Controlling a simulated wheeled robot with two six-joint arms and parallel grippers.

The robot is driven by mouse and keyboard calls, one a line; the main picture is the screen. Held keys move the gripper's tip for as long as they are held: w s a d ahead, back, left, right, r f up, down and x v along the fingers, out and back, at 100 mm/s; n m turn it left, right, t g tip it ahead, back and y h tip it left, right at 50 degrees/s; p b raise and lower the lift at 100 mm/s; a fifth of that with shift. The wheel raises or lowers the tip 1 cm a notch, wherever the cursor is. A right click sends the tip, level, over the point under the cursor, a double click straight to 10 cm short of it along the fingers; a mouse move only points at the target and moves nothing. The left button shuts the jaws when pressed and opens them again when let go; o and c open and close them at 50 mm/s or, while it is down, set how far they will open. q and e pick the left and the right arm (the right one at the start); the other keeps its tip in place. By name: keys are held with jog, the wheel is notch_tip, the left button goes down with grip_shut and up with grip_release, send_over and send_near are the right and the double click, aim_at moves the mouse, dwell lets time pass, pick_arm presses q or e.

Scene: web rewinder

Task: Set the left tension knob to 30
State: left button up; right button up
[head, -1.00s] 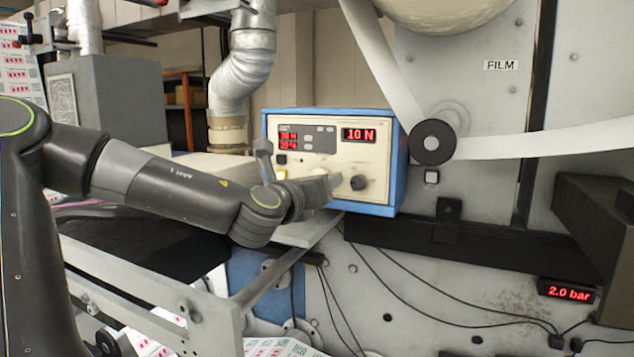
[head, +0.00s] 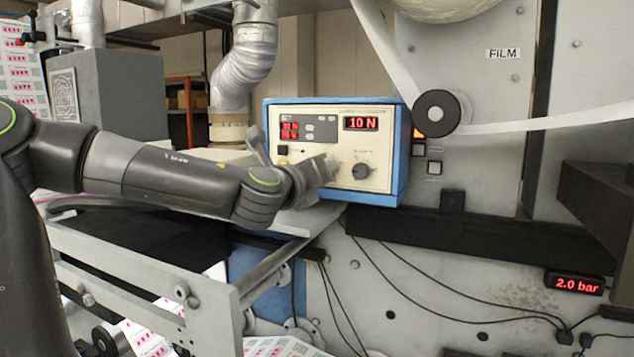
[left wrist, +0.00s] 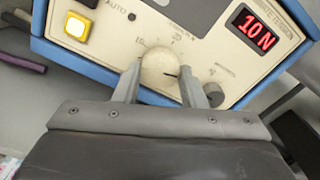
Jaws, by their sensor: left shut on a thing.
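The control box (head: 330,112) has a cream front panel in a blue case. Its red display reads 10 N, in the head view (head: 360,123) and in the left wrist view (left wrist: 254,30). The left tension knob (left wrist: 158,66) is a pale round dial with a dark pointer mark and a numbered scale around it. My left gripper (left wrist: 155,85) is shut on this knob, one finger on each side. In the head view my left gripper (head: 326,168) hides most of the knob. My right gripper is not in view.
A dark second knob (head: 361,171) sits close to the right of my left fingers and also shows in the left wrist view (left wrist: 214,94). A lit yellow button (left wrist: 75,37) is at the panel's left. A metal frame rail (head: 290,265) runs below my arm. A black roller (head: 436,112) stands right of the box.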

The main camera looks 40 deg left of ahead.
pick_arm(q)
jog(key=o, duration=1)
jog(key=shift+w, duration=0.1)
jog(key=shift+s, duration=0.2)
